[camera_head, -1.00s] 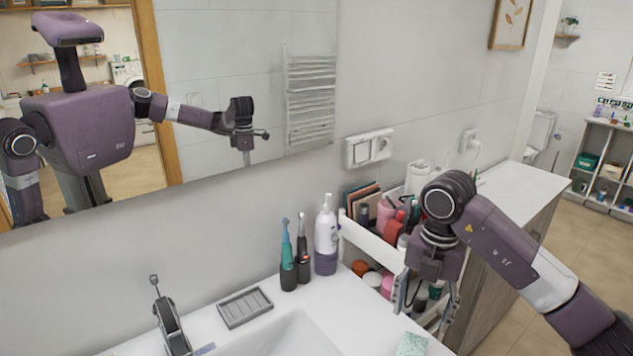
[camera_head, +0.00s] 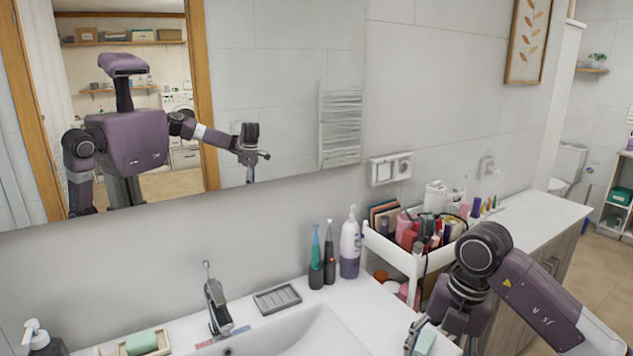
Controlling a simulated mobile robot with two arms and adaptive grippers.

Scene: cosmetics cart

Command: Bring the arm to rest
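My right arm comes in from the right, over the front right of the washbasin counter (camera_head: 386,312). Its gripper (camera_head: 440,345) points down with its fingers spread apart. A small pale teal box (camera_head: 425,342) shows at the near finger, at the bottom edge; I cannot tell whether they touch. The fingertips are partly cut off. My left gripper is not directly in view. The mirror (camera_head: 283,40) reflects my body, with one arm stretched out and the other hanging low.
A white cosmetics cart (camera_head: 392,252) full of bottles and tubes stands behind my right gripper. A soap bottle (camera_head: 350,246), two electric toothbrushes (camera_head: 322,262), a grey soap dish (camera_head: 277,299), the tap (camera_head: 217,308) and green soap (camera_head: 141,343) are on the counter.

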